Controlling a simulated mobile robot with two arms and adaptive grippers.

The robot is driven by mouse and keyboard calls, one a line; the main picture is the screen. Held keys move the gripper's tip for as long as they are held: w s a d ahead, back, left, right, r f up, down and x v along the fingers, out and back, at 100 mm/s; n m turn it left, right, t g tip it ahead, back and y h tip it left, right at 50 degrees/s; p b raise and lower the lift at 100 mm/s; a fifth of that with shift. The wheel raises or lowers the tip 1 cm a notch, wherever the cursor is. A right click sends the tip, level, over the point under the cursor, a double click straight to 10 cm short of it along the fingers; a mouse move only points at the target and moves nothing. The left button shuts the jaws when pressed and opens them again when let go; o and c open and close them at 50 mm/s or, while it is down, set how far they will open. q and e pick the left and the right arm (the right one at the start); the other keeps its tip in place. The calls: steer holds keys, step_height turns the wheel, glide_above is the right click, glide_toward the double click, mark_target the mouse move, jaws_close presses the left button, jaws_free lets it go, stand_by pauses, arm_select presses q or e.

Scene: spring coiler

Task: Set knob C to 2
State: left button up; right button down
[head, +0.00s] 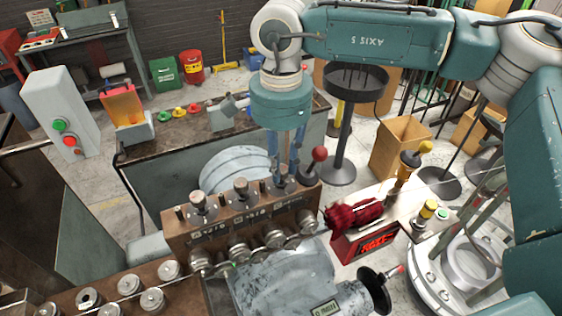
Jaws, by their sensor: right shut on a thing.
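A brown control box (178,238) carries a row of three metal knobs on its top edge, with small dial markings on the front below them. I take the rightmost one, partly hidden by my gripper, as knob C (280,187). The other two knobs, at the left (199,203) and in the middle (241,189), stand free. My right gripper (283,174) points straight down from above, its fingers shut around the rightmost knob. The knob's pointer and its setting cannot be read. My left gripper is not in view.
A lever with a red ball (319,155) stands just right of my gripper. Several rollers (239,253) line the box's front, with a wire across them. A red-lit display (377,240) and a dark red cloth-like bundle (352,215) are to the right.

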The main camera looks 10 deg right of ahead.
steer(key=shift+f+m+b, duration=0.15)
steer(key=shift+m+b, duration=0.25)
steer(key=shift+b, duration=0.35)
steer(key=m+b, duration=0.5)
steer(key=b, duration=0.2)
steer(key=shift+m, duration=0.3)
steer(key=shift+m+b, duration=0.7)
steer(key=shift+m, duration=0.2)
steer(key=m+b, duration=0.2)
steer(key=m, duration=0.2)
steer(key=shift+w+m+b, duration=0.1)
steer(key=shift+m+b, duration=0.2)
steer(key=shift+b, duration=0.1)
steer(key=m, duration=0.1)
steer(key=m+b, duration=0.1)
steer(key=m, duration=0.1)
steer(key=shift+r, duration=0.25)
steer(key=shift+r+m+b, duration=0.1)
steer(key=shift+m+b, duration=0.5)
steer(key=shift+m, duration=0.4)
steer(key=c, duration=1.6)
jaws_free()
steer(key=shift+o, duration=0.6)
